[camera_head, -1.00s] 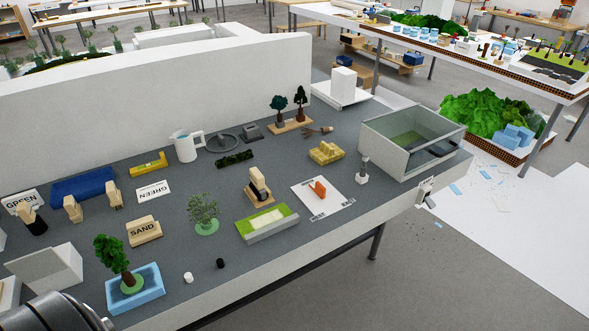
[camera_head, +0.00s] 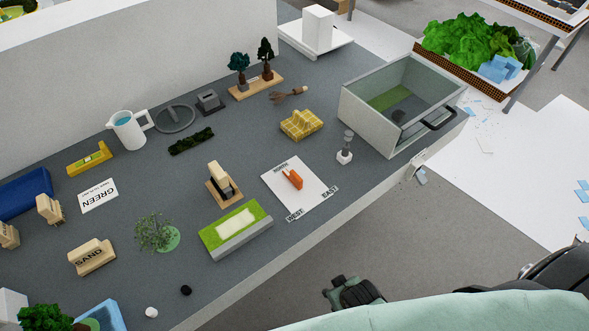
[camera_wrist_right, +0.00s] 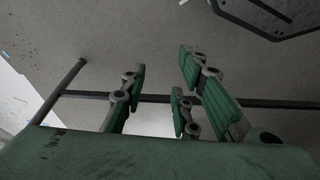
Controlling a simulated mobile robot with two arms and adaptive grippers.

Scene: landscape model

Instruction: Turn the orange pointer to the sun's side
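The orange pointer (camera_head: 293,179) stands on a white card (camera_head: 280,190) in the middle of the table. The card reads NORTH on its far edge and EAST and WEST on its near edges. I cannot make out a sun marking. My right gripper (camera_head: 352,293) is low beyond the table's front edge, over the floor and well apart from the pointer. In the right wrist view its green fingers (camera_wrist_right: 160,98) are spread with nothing between them. My left gripper is not in view.
A small grey post (camera_head: 345,150) and a glass-sided box with a dark handle (camera_head: 360,118) stand right of the card. A yellow block (camera_head: 301,124) lies behind it. A green-topped planter (camera_head: 212,236) is to its left. A white wall (camera_head: 200,80) closes the back.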

